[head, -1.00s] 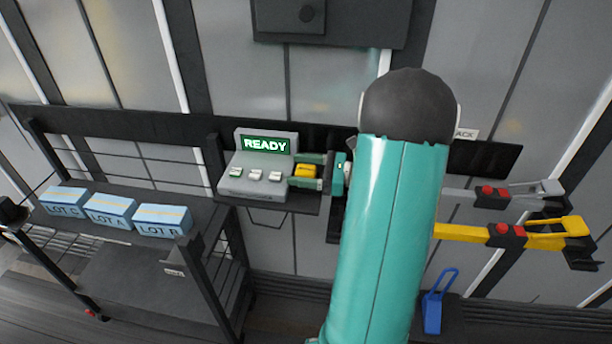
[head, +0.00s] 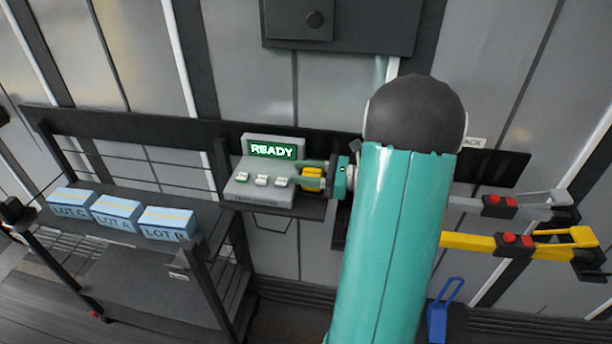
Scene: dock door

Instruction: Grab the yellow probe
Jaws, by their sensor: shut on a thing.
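The yellow probe (head: 312,181) is a small yellow block just right of the grey console. My gripper (head: 312,177) is shut on it, with the green fingers above and below it. The probe's far end and any cable are too small or hidden to make out. My teal arm covers the area right of the gripper.
The grey console (head: 262,190) shows a green READY screen (head: 272,151) and several buttons. A dark cart (head: 215,222) with several blue lot boxes (head: 117,213) stands at left.

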